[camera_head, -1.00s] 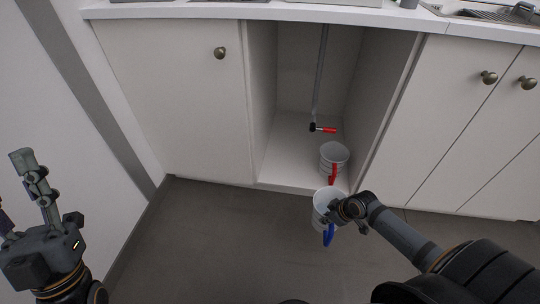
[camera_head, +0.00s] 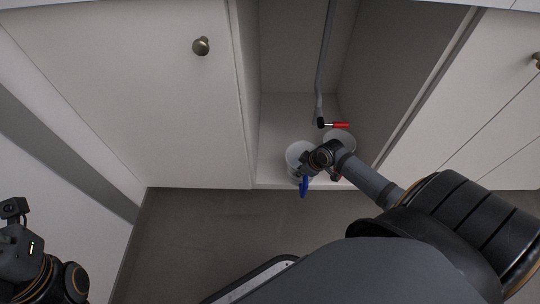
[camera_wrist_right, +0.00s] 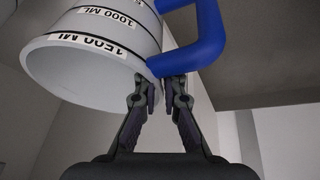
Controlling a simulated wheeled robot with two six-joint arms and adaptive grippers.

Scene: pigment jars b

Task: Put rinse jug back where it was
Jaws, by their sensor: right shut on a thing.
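The white rinse jug with a blue handle (camera_head: 297,153) is at the front of the open cupboard compartment (camera_head: 272,135), over or on its floor; I cannot tell if it touches. My right gripper (camera_head: 308,168) is shut on it. In the right wrist view the gripper (camera_wrist_right: 160,88) closes at the blue handle (camera_wrist_right: 205,40), beside the jug's marked white wall (camera_wrist_right: 110,55). A second white jug (camera_head: 346,138) stands to the right, mostly hidden by my right wrist. My left gripper (camera_head: 14,208) is at the far left edge, away from everything, its fingers unclear.
A grey pipe (camera_head: 324,70) comes down inside the compartment to a red-handled valve (camera_head: 340,125) behind the jugs. Closed doors flank the opening, with a knob on the left door (camera_head: 201,46). The compartment floor left of the blue-handled jug looks clear.

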